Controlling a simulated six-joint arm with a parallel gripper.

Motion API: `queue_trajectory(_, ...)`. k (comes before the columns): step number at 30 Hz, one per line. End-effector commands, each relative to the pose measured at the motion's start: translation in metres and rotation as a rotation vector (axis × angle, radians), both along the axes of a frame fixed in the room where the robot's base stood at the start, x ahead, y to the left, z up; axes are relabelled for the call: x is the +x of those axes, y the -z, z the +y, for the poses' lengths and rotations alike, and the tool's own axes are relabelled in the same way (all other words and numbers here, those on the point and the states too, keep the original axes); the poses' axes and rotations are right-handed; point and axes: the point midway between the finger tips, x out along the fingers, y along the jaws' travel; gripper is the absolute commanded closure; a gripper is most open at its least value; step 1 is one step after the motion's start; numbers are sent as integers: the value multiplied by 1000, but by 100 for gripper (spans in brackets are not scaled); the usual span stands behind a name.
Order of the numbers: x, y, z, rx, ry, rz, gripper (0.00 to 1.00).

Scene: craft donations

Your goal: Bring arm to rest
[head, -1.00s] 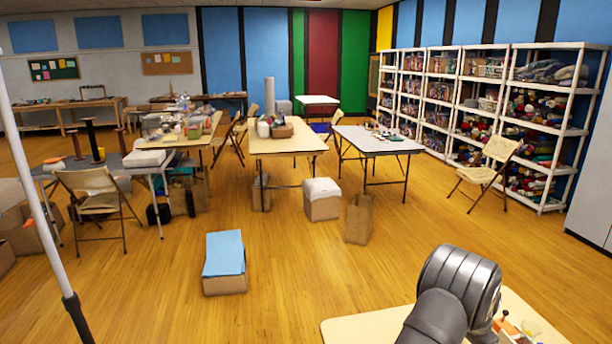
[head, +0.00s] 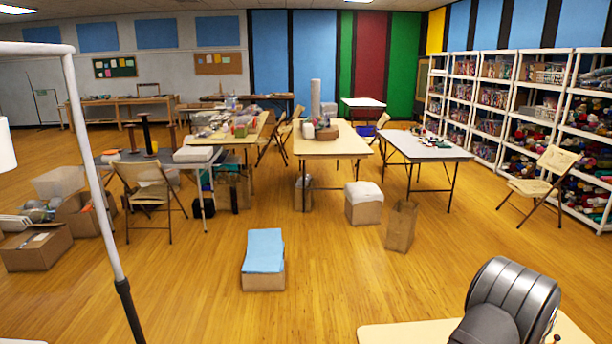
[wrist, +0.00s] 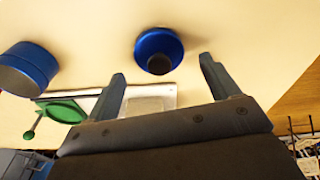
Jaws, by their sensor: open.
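My gripper (wrist: 161,66) is open and empty in the wrist view, its two fingers apart above a cream tabletop (wrist: 235,25). A round blue object with a dark centre (wrist: 158,42) lies just beyond the gap between the fingertips. A blue cylinder (wrist: 30,68) stands at the left. A green item with a thin handle (wrist: 62,108) lies left of the fingers, beside a pale flat panel (wrist: 152,102) partly hidden behind the gripper. In the head view, my grey arm shows over a cream table (head: 400,334) at lower right; the gripper is out of that frame.
A box with a blue top (head: 264,252) sits on open floor ahead. Beyond it are a paper bag (head: 401,226), a white-topped carton (head: 363,205), worktables and folding chairs. Shelves of yarn (head: 510,105) line the right. A white pole frame (head: 95,170) stands near left.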

Motion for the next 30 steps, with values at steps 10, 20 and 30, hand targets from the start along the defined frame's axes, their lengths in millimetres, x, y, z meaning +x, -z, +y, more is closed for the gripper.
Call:
queue_trajectory(10, 0, -18, 4, -4, 0, -3, 19)
queue_trajectory(20, -2, -84, 12, -3, 0, -3, 19)
queue_trajectory(30, -2, -41, 8, 3, 0, 2, 19)
